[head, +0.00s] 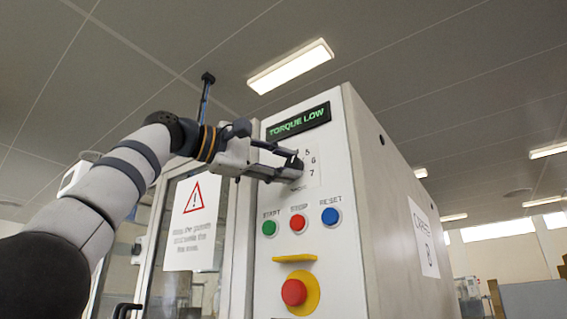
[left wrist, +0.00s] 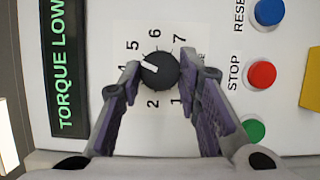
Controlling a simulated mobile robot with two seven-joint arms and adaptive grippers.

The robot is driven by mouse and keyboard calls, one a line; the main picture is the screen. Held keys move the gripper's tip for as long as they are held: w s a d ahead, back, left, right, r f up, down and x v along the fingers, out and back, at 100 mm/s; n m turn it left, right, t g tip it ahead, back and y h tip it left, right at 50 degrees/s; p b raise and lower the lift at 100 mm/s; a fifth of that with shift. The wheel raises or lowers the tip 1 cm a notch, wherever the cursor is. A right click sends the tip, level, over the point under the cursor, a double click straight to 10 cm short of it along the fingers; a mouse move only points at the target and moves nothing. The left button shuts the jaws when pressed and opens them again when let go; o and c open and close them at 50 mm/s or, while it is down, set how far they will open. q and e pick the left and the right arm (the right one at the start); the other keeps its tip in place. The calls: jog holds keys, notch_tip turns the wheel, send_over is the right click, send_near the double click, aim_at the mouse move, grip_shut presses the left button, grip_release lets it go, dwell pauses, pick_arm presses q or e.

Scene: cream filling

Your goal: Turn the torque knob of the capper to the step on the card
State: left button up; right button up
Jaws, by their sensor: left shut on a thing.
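The black torque knob (left wrist: 163,75) is on the capper's white panel, and its white pointer mark points near the partly hidden 4, slightly toward the 5. My left gripper (left wrist: 160,72) is shut on the knob, one finger on each side. In the head view my left gripper (head: 296,165) reaches the dial from the left and hides most of the knob. The numbers 5, 6, 7, 1 and 2 show around it; the 3 is hidden. The display (head: 298,122) reads TORQUE LOW. A white card (head: 425,240) on the capper's right side carries a number too small to read surely. My right gripper is out of view.
Below the dial are the green START (head: 269,228), red STOP (head: 298,223) and blue RESET (head: 331,216) buttons. Lower is a red emergency button (head: 293,292) on yellow, under a yellow ledge (head: 294,258). A glazed door with a warning sign (head: 193,222) stands left.

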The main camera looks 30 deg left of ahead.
pick_arm(q)
jog(key=shift+w+f, duration=0.1)
jog(key=o, duration=1.1)
jog(key=shift+o, duration=0.2)
jog(key=v, duration=1.2)
jog(key=shift+a, duration=0.1)
